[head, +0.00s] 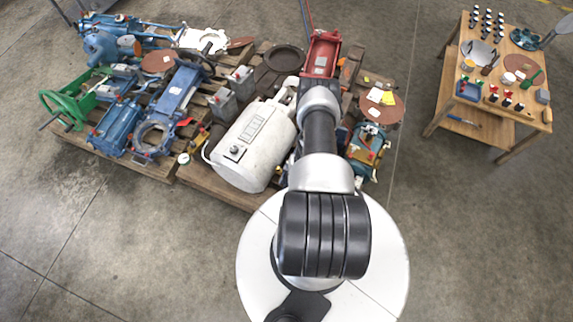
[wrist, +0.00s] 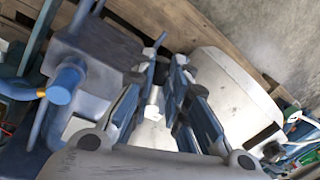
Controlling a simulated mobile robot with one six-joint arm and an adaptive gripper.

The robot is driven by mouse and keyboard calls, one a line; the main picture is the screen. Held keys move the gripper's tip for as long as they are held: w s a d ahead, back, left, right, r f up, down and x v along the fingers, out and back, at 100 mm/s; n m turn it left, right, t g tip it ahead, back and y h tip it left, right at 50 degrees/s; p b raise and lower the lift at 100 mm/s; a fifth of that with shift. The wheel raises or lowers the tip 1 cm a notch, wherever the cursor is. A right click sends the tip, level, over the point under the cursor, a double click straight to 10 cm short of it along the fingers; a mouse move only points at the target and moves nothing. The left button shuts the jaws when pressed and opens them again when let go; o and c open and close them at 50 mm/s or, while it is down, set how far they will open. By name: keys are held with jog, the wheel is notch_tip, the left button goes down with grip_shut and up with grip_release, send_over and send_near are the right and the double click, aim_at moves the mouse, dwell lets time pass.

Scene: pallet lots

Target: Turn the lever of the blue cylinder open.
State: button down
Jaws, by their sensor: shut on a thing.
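In the wrist view my gripper (wrist: 165,72) is closed in, with both fingers near the middle of the picture. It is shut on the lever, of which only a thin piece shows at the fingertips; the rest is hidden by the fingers. A blue-grey body (wrist: 95,50), which looks like the blue cylinder, stands just left of the fingers, with a blue round fitting on its near side. How far the lever is turned cannot be told. In the head view my arm hides my gripper and the lever.
A white tank (head: 252,145) lies left of my arm; it also shows right of the fingers in the wrist view (wrist: 235,85). A red machine part (head: 322,55) stands behind. Blue valves (head: 180,90) and a green frame (head: 70,100) crowd the left pallet. A wooden table (head: 480,135) stands right; floor between is clear.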

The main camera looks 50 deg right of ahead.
jog(key=shift+s+d+n+g+b, duration=0.15)
jog(key=shift+s+d+n+b, duration=0.15)
jog(key=shift+n, duration=0.5)
jog(key=shift+s+d+n+g+b, duration=0.2)
jog(key=shift+d+n+b, duration=0.1)
jog(key=shift+n, duration=0.5)
jog(key=c, duration=1.6)
grip_release()
jog(key=shift+o, duration=0.2)
notch_tip(320, 180, up, 12)
jog(key=s+d, duration=0.1)
jog(key=shift+s+d, duration=0.15)
jog(key=shift+d, duration=0.25)
jog(key=shift+f, duration=0.1)
